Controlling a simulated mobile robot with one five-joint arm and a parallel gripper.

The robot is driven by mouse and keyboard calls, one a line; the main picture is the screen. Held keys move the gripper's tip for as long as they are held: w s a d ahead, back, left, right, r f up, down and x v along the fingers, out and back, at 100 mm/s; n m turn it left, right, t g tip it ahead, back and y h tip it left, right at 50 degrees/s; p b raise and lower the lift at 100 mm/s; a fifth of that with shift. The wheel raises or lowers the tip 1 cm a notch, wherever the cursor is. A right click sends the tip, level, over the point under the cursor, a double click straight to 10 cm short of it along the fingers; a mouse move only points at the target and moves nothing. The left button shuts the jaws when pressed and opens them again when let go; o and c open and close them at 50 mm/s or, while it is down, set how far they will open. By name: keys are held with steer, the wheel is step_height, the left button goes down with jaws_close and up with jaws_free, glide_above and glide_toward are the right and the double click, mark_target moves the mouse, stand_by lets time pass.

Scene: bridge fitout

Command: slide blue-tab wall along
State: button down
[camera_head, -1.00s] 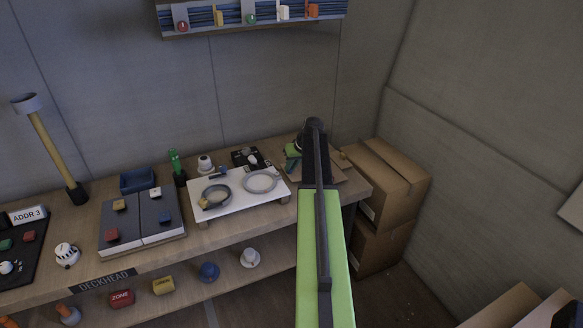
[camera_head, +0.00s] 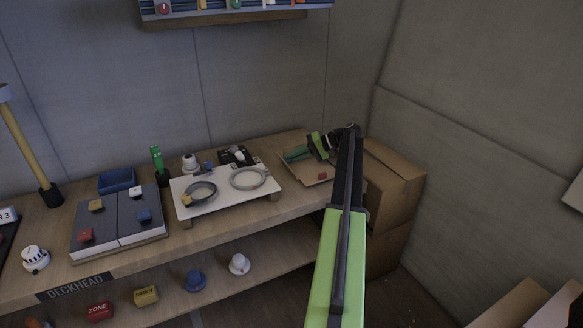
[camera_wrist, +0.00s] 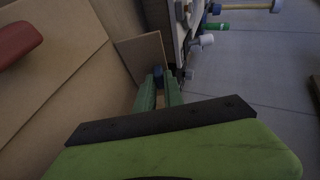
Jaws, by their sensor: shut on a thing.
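A low cardboard tray (camera_head: 298,177) lies at the right end of the bench, with a small red tab (camera_head: 322,176) showing near its front. My gripper (camera_head: 297,153) is over the tray's back left part. In the wrist view its green fingers (camera_wrist: 159,92) are shut on a small dark blue tab (camera_wrist: 158,74), which seems to belong to the blue-tab wall. A cardboard panel (camera_wrist: 143,58) stands just beyond the tab. The wall below the tab is mostly hidden by the fingers. The red tab shows large at the upper left of the wrist view (camera_wrist: 16,42).
A white board with two rings (camera_head: 222,205) stands left of the tray, close to it. Brown cartons (camera_head: 395,190) stand beyond the bench's right end. A rail shelf (camera_head: 235,12) hangs on the wall above. Clear bench strip lies in front of the white board.

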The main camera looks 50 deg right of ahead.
steer(key=b, duration=0.1)
steer(key=d+f+y+b, duration=0.1)
steer(key=shift+s+t+b, duration=0.2)
steer(key=shift+t+b, duration=0.1)
steer(key=shift+t, duration=0.1)
steer(key=shift+r+m+y+b, duration=0.1)
steer(key=shift+m+y+b, duration=0.2)
steer(key=shift+y+b, duration=0.1)
steer(key=shift+s+d+r, duration=0.1)
steer(key=shift+r, duration=0.05)
steer(key=c, duration=1.4)
jaws_free()
steer(key=shift+c, duration=0.2)
steer(key=shift+d, duration=0.1)
